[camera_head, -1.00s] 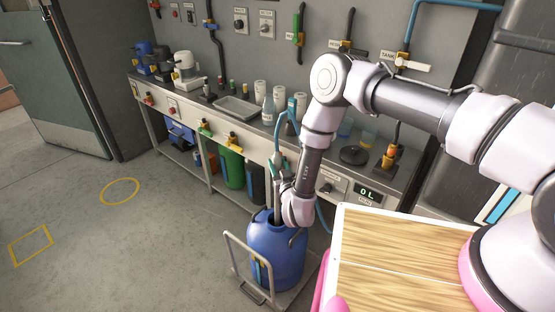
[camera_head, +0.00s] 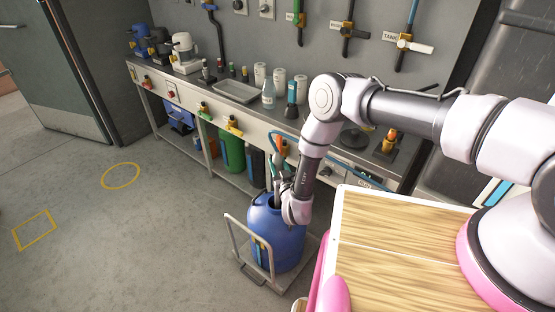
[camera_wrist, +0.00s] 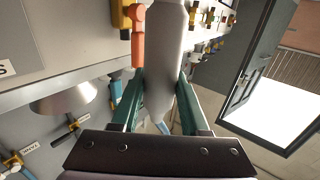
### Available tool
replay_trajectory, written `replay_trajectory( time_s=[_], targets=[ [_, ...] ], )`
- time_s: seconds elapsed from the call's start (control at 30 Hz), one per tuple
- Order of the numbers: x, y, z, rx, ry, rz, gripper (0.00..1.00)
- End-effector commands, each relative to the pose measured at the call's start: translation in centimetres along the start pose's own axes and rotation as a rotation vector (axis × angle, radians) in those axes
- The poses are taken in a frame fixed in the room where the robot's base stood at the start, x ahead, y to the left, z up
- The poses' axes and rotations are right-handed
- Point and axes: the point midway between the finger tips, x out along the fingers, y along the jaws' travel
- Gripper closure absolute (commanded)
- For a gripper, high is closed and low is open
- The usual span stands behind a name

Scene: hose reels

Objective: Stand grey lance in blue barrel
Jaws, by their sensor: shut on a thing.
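The blue barrel (camera_head: 287,250) stands upright with its open mouth at the top. My gripper (camera_head: 281,186) is at the barrel's mouth, and the wrist partly covers the rim. In the wrist view my gripper (camera_wrist: 160,85) has its green fingers shut on the grey lance (camera_wrist: 163,65), a smooth grey cylinder that narrows toward a blue hose end. The lance's far end is hidden, so I cannot tell how deep it sits in the barrel.
The barrel stands on a cart with a grey tube handle (camera_head: 236,246). A blue hose (camera_head: 350,170) runs right from near my gripper. A workbench (camera_head: 180,93) with bottles and a tray (camera_head: 235,92) lines the wall. The floor at left is clear.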

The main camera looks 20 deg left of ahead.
Motion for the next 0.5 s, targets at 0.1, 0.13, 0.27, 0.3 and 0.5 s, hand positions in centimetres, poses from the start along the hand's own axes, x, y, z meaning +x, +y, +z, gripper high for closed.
replay_trajectory(
  time_s=[0.1, 0.13, 0.27, 0.3, 0.5],
  targets=[
    [0.0, 0.0, 1.0, 0.000, 0.000, -0.001, 1.00],
    [0.0, 0.0, 1.2, 0.000, 0.000, -0.001, 1.00],
    [0.0, 0.0, 2.3, 0.000, 0.001, -0.001, 1.00],
    [0.0, 0.0, 2.6, -0.001, 0.001, -0.001, 1.00],
    [0.0, 0.0, 4.2, -0.001, 0.000, -0.001, 1.00]
  ],
)
